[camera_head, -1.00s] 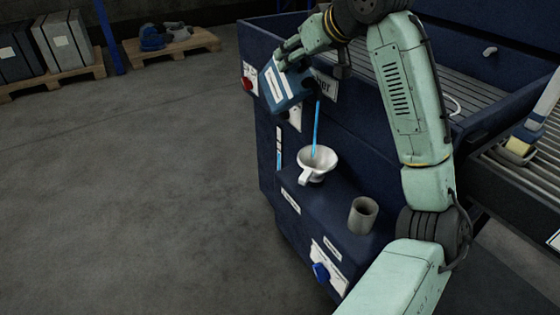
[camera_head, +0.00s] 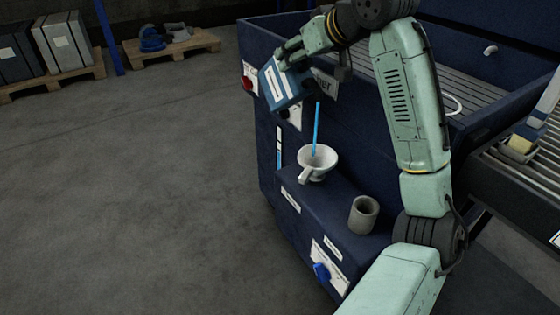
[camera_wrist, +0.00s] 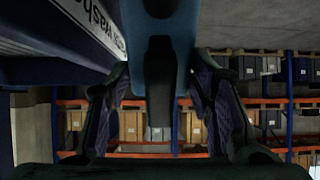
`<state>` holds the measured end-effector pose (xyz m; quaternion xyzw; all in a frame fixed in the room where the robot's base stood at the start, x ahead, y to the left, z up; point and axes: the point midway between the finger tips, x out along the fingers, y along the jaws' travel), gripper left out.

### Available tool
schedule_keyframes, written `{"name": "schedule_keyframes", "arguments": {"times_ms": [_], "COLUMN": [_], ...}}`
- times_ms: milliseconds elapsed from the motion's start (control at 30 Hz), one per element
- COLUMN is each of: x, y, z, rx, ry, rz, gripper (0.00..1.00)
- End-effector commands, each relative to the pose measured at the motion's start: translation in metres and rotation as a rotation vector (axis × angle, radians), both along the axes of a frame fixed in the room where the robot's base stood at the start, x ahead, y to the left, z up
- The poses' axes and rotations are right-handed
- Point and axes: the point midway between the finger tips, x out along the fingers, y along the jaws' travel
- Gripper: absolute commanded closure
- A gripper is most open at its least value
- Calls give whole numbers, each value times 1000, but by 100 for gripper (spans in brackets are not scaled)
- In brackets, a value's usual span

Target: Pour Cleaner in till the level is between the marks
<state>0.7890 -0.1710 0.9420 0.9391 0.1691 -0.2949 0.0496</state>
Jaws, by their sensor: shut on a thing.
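My gripper (camera_head: 290,52) is shut on the blue Cleaner canister (camera_head: 276,86) with a white label, holding it tilted high beside the dark blue washer (camera_head: 345,130). A thin bright blue stream (camera_head: 317,125) falls from the canister into the white funnel (camera_head: 316,163) on the washer's ledge. A narrow upright level gauge (camera_head: 279,148) on the washer's front, left of the funnel, shows white above and blue below, with dark marks. The exact level against the marks is too small to tell. In the wrist view, the fingers (camera_wrist: 160,105) stand either side of the canister's blue body (camera_wrist: 168,25).
A grey open cylinder (camera_head: 363,215) stands on the ledge right of the funnel. A slatted conveyor (camera_head: 525,185) is at right. Loaded pallets (camera_head: 185,47) stand at the back left; the floor between is clear.

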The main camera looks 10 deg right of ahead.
Motion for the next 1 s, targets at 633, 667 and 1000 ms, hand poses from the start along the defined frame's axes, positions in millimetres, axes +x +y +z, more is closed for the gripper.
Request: {"name": "schedule_keyframes", "arguments": {"times_ms": [633,667,1000], "x": [-3,-3,-3], "y": [0,-1,-1], "z": [-3,-2,-1], "rx": [13,14,14], "ry": [-38,-42,-45], "rz": [2,0,0], "gripper": [100,100,100]}}
